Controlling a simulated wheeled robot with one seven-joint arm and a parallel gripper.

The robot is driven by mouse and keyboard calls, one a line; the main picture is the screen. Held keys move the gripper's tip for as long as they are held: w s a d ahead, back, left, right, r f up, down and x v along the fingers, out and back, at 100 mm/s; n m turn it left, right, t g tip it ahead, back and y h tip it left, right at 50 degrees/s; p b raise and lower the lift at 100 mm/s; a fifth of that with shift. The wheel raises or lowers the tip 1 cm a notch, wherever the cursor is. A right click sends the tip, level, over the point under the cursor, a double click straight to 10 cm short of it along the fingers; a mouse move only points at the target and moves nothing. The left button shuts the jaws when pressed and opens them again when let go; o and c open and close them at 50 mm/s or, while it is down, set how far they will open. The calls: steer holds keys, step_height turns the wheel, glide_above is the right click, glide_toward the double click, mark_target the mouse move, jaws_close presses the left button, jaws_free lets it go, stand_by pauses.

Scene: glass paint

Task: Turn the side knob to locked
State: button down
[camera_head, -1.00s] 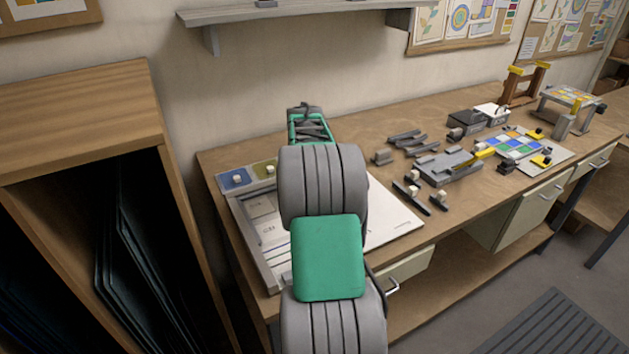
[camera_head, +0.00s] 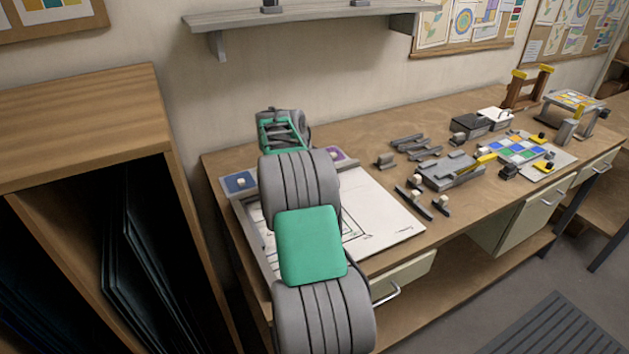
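I cannot tell for sure which part is the side knob. On the far edge of a white board (camera_head: 384,207), a blue plate (camera_head: 238,183) and a purple plate (camera_head: 333,155) each carry a small cream knob. My grey and green arm reaches over the board and hides its middle and part of the plate row. The far end of my arm is over the bench's back edge, near the wall. My gripper's fingers are hidden behind the arm, so its contact with anything does not show.
A wooden rack (camera_head: 82,115) with dark panels stands at the left. A grey clamp-like fixture (camera_head: 449,171) and several small grey parts lie right of the board. A colored-tile panel (camera_head: 520,148) lies further right. A shelf (camera_head: 310,14) hangs above.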

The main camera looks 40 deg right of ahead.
steer(key=shift+w+r, duration=0.1)
steer(key=shift+r, duration=0.05)
steer(key=c, duration=1.1)
jaws_free()
steer(key=v, duration=0.7)
steer(key=shift+a+r, duration=0.2)
steer(key=shift+r, duration=0.05)
